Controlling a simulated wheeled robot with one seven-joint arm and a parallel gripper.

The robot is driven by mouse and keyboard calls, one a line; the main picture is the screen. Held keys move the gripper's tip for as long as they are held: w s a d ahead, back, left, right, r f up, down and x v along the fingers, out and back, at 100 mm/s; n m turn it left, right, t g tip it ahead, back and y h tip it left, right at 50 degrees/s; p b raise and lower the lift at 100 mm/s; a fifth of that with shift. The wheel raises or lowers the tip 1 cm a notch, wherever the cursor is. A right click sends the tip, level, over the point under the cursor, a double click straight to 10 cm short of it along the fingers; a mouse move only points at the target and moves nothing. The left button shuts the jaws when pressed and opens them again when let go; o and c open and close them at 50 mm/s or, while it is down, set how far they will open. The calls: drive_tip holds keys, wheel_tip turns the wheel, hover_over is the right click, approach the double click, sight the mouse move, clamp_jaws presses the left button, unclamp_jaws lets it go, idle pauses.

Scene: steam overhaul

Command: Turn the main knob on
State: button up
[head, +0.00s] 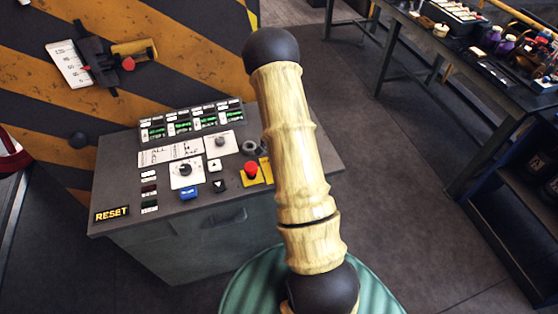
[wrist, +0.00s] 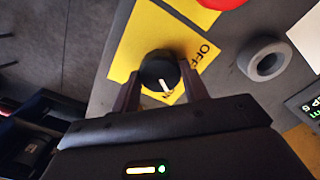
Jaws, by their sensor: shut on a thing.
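The main knob (wrist: 158,68) is black with a white pointer line and sits on a yellow plate (wrist: 144,32) in the wrist view. The plate reads OFF at the knob's upper right. Part of another label shows just below the knob, mostly hidden by my gripper. The pointer aims down in the picture, toward that lower label and away from OFF. My gripper (wrist: 160,86) is shut on the knob, one finger on each side. In the head view my arm hides the gripper and the knob; part of the yellow plate (head: 266,166) shows beside the arm.
The grey control console (head: 150,225) carries a red emergency button (head: 251,169), a dial (head: 185,169), a blue switch (head: 189,193) and a RESET label (head: 112,213). A dark ring (wrist: 266,60) stands right of the knob. A cluttered workbench (head: 470,70) is at upper right. Open floor lies between.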

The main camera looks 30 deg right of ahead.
drive_tip(key=shift+m, duration=1)
drive_tip(key=o, duration=1)
wheel_tip(320, 180, up, 18)
drive_tip(key=b, duration=0.3)
drive_tip(key=shift+f, duration=0.25)
